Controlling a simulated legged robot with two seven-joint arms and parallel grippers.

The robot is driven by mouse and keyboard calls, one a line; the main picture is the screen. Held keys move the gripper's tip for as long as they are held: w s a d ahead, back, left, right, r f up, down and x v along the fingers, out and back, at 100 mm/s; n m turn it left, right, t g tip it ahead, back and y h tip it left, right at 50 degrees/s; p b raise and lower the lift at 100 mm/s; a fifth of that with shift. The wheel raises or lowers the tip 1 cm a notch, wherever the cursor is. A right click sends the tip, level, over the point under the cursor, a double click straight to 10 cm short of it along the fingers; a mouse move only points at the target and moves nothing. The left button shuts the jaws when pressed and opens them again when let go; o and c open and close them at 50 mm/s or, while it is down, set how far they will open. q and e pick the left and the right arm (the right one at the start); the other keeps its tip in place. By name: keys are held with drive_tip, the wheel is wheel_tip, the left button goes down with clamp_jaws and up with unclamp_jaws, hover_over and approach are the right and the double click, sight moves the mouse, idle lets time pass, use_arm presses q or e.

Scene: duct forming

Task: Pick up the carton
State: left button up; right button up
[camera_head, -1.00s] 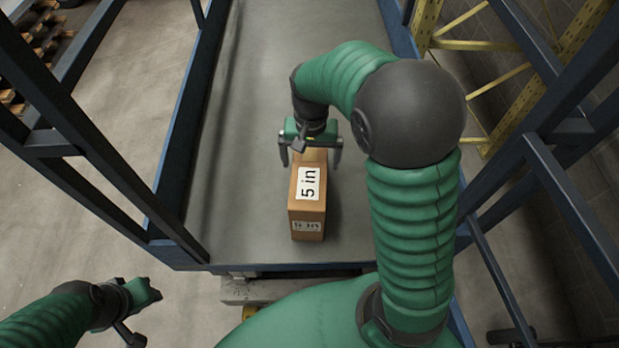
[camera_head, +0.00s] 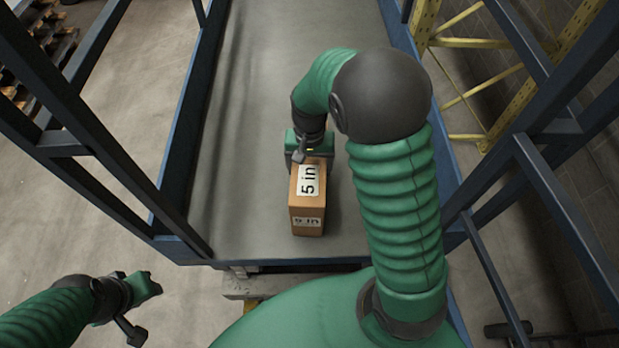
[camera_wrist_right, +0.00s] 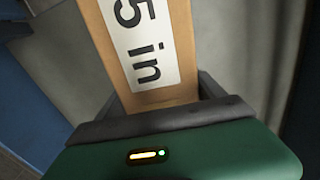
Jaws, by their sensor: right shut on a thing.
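The carton (camera_head: 308,206) is a narrow brown box with white "5 in" labels on its top and near end. It is on the grey deck (camera_head: 255,215) of a blue-framed cart, near the front edge. My right gripper (camera_head: 310,160) is shut on the carton's far end, with a finger on each side. In the right wrist view the carton (camera_wrist_right: 182,92) runs out from between the fingers. I cannot tell whether the carton is lifted off the deck. My left gripper (camera_head: 140,288) is low at the left, away from the carton; its jaws are not clear.
Blue upright posts and rails (camera_head: 175,195) stand on both sides of the deck. A yellow rack frame (camera_head: 470,75) is at the right. Dark pallets (camera_head: 40,70) are at the upper left. The deck beyond the carton is clear.

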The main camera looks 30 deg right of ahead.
drive_tip(key=c, duration=0.5)
drive_tip(key=shift+w, duration=0.1)
drive_tip(key=shift+d+r, duration=0.1)
